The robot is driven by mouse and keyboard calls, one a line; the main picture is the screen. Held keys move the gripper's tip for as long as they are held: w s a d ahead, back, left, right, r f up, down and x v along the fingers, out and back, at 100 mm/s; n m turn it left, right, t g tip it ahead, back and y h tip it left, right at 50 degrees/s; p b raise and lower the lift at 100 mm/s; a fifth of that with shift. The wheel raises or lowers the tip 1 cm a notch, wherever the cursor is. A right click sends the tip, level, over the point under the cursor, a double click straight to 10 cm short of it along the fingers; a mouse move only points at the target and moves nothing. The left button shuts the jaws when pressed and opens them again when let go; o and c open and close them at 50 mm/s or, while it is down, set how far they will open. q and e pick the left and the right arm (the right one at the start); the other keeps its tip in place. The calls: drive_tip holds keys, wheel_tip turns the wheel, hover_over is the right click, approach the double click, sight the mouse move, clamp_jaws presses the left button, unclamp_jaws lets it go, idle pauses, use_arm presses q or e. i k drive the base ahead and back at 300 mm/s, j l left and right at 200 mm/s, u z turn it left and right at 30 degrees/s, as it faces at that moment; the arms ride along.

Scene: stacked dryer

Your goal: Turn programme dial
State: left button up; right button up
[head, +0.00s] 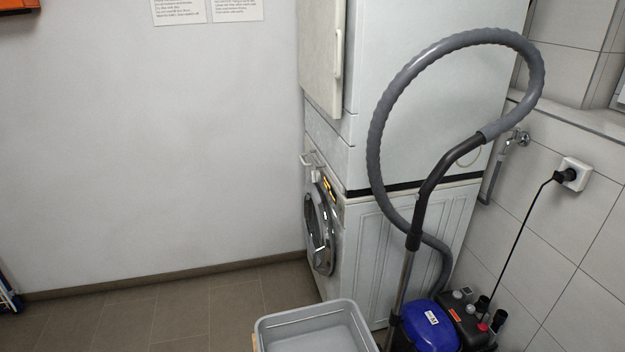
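A white dryer (430,90) is stacked on a white front-loading washing machine (405,235). Both are seen mostly from the side, with their fronts facing left. The dryer door (320,50) has a long vertical handle and stands out from the front. The washing machine's round door (319,228) looks closed. Small light-coloured parts (314,165) stick out from the front above that door. I cannot tell which part, if any, is the programme dial. Neither of my grippers is in view.
A wall socket (575,174) holds a black plug.

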sight(315, 174)
drive_tip(key=k+j+z, duration=0.2)
drive_tip(key=j, duration=1.55)
drive_tip(key=i+j+z, duration=0.1)
drive_tip(key=i+j, duration=0.4)
drive_tip(key=j, duration=0.2)
drive_tip(key=i+j+z, duration=0.15)
drive_tip(key=j, duration=0.25)
drive_tip(key=i+j+z, duration=0.1)
drive_tip(key=i+j, duration=0.45)
drive_tip(key=j, duration=0.25)
drive_tip(key=z, duration=0.05)
